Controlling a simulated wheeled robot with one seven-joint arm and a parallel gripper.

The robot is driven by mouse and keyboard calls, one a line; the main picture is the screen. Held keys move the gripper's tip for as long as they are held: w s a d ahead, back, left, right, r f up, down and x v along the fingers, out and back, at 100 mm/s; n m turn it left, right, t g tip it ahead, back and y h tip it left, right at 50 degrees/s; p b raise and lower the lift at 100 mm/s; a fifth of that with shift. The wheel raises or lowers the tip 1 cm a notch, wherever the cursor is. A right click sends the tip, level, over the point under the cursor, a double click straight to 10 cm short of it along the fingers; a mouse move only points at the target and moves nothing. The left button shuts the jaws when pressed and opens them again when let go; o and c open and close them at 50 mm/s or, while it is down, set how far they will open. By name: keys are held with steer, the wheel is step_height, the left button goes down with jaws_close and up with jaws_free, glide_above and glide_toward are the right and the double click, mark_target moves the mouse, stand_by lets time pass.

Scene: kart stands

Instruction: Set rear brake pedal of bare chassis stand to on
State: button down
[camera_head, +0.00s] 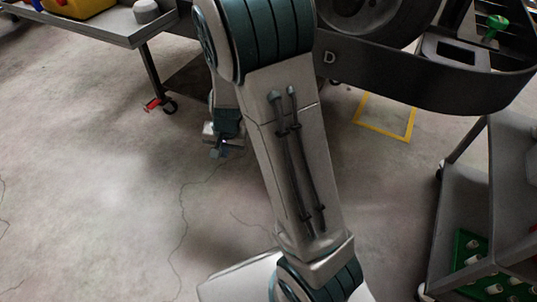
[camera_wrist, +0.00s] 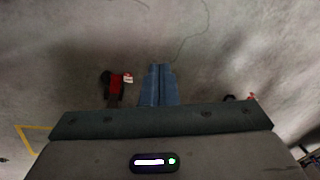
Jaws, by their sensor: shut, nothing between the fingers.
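My gripper (camera_head: 218,150) hangs low over the floor, left of my forearm in the head view. In the wrist view its blue fingers (camera_wrist: 158,85) are together and empty. A red and black part with a small white tag (camera_wrist: 116,84) is just left of the fingers there, apart from them in the picture; it looks like a caster with a red pedal. Another small red part (camera_wrist: 251,96) shows farther right. In the head view a red pedal (camera_head: 152,104) sits at a caster (camera_head: 169,106). I cannot tell which pedal is the rear one of the bare chassis stand.
A grey table (camera_head: 120,30) stands at the upper left. A dark curved body marked D (camera_head: 400,80) with a wheel is at the upper right. A grey cart (camera_head: 510,190) with a green tray (camera_head: 470,250) is at the right. A yellow floor outline (camera_head: 385,133) and bare concrete lie between.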

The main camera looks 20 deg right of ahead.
steer(key=w+d+f+m+t+h+p, duration=0.1)
steer(key=w+d+f+m+h+p, duration=0.2)
steer(key=f, duration=0.8)
steer(key=w+d+f+m+t+h, duration=0.15)
steer(key=w+d+f+h, duration=0.3)
steer(key=f, duration=0.55)
steer(key=w+d+f+t+h+b, duration=0.1)
steer(key=w+d+f+b, duration=0.1)
steer(key=d+f, duration=0.5)
steer(key=w+d+f+t+h+b, duration=0.1)
steer(key=w+d+f+h+b, duration=0.1)
steer(key=w+d+f, duration=0.3)
steer(key=shift+d+f, duration=0.85)
steer(key=shift+d, duration=0.2)
steer(key=shift+s+t, duration=0.1)
steer(key=shift+t, duration=0.15)
